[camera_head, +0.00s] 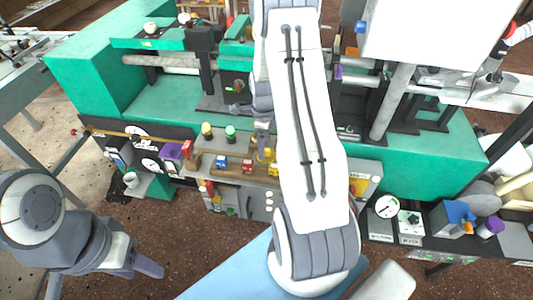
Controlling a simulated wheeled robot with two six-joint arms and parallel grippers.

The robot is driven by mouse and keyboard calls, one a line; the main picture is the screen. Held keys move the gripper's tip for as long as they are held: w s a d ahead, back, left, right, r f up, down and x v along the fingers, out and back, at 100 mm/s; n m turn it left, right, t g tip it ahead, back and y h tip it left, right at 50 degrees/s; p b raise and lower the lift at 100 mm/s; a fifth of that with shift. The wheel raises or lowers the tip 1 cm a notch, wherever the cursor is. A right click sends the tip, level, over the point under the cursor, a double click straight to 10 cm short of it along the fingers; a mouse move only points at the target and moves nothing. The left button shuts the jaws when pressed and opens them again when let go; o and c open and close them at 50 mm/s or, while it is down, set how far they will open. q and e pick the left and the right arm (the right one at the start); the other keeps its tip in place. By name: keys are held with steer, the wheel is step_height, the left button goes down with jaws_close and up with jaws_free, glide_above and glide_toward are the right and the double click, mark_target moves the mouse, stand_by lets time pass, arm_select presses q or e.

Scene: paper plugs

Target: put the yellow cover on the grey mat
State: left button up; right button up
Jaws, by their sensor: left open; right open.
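A small yellow piece (268,155), which looks like the yellow cover, is on the wooden ledge (235,173) at the front of the green machine. My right gripper (262,140) points down right at this piece. It is small and partly hidden by my white arm link, and I cannot tell whether it touches the piece. My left gripper (148,266) is open and empty at the lower left, over the floor. A flat grey surface (515,241) at the right edge may be the grey mat; I cannot tell for sure.
The green machine (180,95) fills the back. Yellow-topped (207,129) and green-topped (230,132) pieces, a red-and-yellow block (247,165) and a purple block (171,151) stand along its front. Gauges (386,207) and a blue-and-yellow part (458,215) are at right.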

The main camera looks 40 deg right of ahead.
mark_target(266, 149)
steer(key=shift+s+d+f, duration=0.1)
steer(key=shift+d+f, duration=0.05)
steer(key=shift+f, duration=0.85)
steer(key=shift+s+d+f, duration=0.1)
steer(key=shift+f, duration=0.85)
steer(key=c, duration=1.3)
steer(key=shift+o, duration=0.2)
steer(key=shift+w+r, duration=0.1)
